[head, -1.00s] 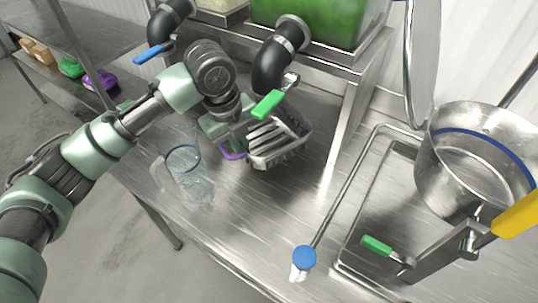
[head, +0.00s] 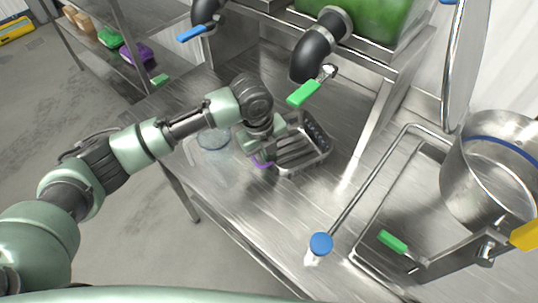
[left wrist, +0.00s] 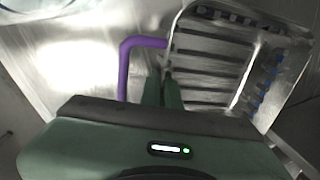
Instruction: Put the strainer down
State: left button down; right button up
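The strainer (head: 318,162) is a slotted metal basket with a purple handle (head: 261,160), at the middle of the head view over the steel table. In the left wrist view the basket (left wrist: 222,48) is at upper right and the handle loop (left wrist: 123,72) is left of the fingers. My left gripper (left wrist: 163,88) has its fingers close together at the basket's handle side and appears shut on the strainer; the exact contact is hidden. The basket looks nearly level. I cannot tell if its underside touches the table. My right gripper is not in view.
A clear jug (head: 212,137) stands left of the strainer, partly behind my arm. A blue-capped item (head: 320,244) is near the front edge. A steel pot (head: 490,180) is at right. A green-handled tap (head: 303,93) hangs behind the strainer. Table space in front is clear.

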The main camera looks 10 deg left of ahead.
pick_arm(q)
jog(key=c, duration=1.7)
grip_release()
jog(key=shift+s+a+r+b, duration=0.2)
jog(key=shift+a+r+b, duration=0.1)
jog(key=shift+r, duration=1.7)
jog(key=shift+s+a+r+b, duration=0.2)
jog(key=shift+a+r+b, duration=0.05)
jog(key=shift+r, duration=1.75)
jog(key=shift+s+a+r+b, duration=0.2)
jog(key=shift+a+r+b, duration=0.1)
jog(key=shift+r, duration=1.7)
